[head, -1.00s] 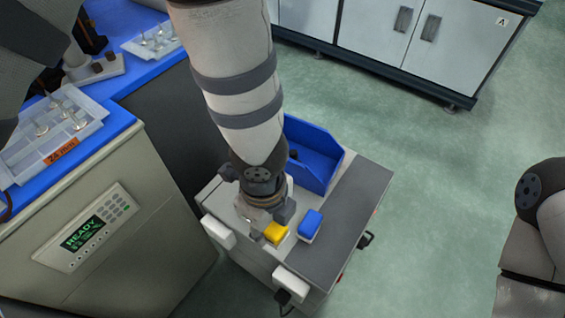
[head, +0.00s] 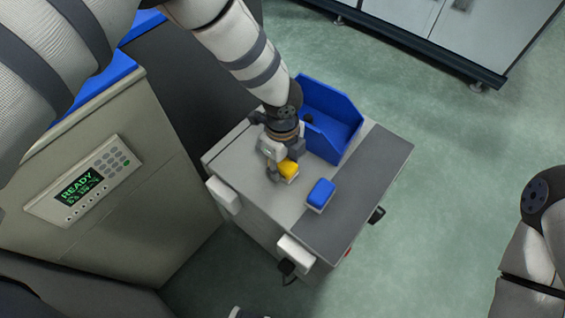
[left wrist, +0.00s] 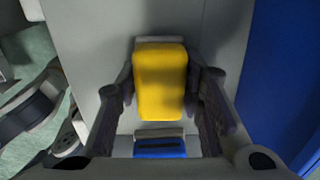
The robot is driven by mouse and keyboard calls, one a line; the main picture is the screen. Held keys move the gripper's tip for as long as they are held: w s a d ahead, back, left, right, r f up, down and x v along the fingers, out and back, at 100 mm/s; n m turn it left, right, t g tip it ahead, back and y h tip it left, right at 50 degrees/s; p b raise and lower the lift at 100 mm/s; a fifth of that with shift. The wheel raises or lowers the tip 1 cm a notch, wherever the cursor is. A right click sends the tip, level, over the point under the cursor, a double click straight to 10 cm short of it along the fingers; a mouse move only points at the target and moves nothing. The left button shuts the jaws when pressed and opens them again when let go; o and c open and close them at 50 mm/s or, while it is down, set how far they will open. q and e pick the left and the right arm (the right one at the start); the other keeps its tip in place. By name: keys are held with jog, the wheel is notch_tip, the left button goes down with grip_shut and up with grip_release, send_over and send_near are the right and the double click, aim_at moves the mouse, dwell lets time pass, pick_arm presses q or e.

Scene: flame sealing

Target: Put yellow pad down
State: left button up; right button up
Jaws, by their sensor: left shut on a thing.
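The yellow pad (head: 288,169), with a pale base, is between the fingers of my left gripper (head: 281,173), which is shut on it. In the left wrist view the yellow pad (left wrist: 160,82) sits between both dark fingers (left wrist: 161,95). It is over the grey top of the cart (head: 240,150); I cannot tell whether its base touches the top. A blue pad (head: 321,193) with a pale base lies apart from it, toward the front right, and partly shows in the left wrist view (left wrist: 160,149).
An open blue bin (head: 335,135) stands at the back of the cart, close to my left gripper. A cabinet with a READY display (head: 78,190) stands left of the cart.

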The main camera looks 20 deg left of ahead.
pick_arm(q)
jog(key=shift+f, duration=0.2)
jog(key=o, duration=1.2)
jog(key=shift+r, duration=0.1)
notch_tip(320, 180, up, 12)
jog(key=p, duration=0.2)
jog(key=shift+r, duration=0.15)
pick_arm(e)
jog(key=shift+v, duration=1.1)
jog(key=shift+w, duration=0.1)
